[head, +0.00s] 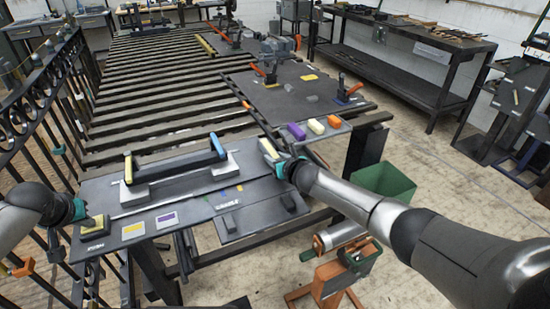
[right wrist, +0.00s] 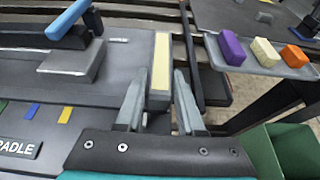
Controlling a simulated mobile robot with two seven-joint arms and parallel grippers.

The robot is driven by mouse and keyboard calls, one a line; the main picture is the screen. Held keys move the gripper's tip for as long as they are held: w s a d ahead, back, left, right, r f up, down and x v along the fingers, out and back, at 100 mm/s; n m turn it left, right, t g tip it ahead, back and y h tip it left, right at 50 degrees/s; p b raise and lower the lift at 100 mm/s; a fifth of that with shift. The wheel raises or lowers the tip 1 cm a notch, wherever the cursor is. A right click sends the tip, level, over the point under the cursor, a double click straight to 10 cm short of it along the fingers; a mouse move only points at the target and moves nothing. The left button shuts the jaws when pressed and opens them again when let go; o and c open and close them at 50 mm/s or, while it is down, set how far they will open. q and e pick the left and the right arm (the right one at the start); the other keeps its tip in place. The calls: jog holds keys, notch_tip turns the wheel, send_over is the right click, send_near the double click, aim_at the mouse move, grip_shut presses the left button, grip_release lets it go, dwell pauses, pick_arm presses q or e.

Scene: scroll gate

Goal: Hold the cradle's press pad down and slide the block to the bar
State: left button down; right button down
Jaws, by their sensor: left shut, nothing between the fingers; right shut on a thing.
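The press pad (head: 95,225), yellow and black with lettering in front of it, is at the left end of the dark cradle board (head: 190,228). My left gripper (head: 82,211) is shut and empty, right by the pad; I cannot tell whether it presses it down. My right gripper (head: 272,153) is at the board's far right corner, shut on a cream-topped block (head: 268,147). The block (right wrist: 160,65) stands between the two fingers in the right wrist view. A long bar (head: 175,162) with blue and yellow ends lies on a grey base on the board, left of the block.
A side tray (head: 336,129) holds purple, cream and orange blocks, right of my right gripper. A green bin (head: 383,184) stands below it. Yellow (head: 133,231) and purple (head: 167,220) cards and small coloured marks lie on the board. Slatted rollers (head: 150,95) stretch behind.

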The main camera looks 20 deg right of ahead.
pick_arm(q)
jog(key=shift+s+f, duration=0.15)
jog(key=shift+f, duration=0.05)
pick_arm(e)
jog(key=a, duration=1.1)
jog(key=shift+a, duration=0.1)
jog(key=c, duration=0.5)
grip_release()
jog(key=shift+v, duration=6.1)
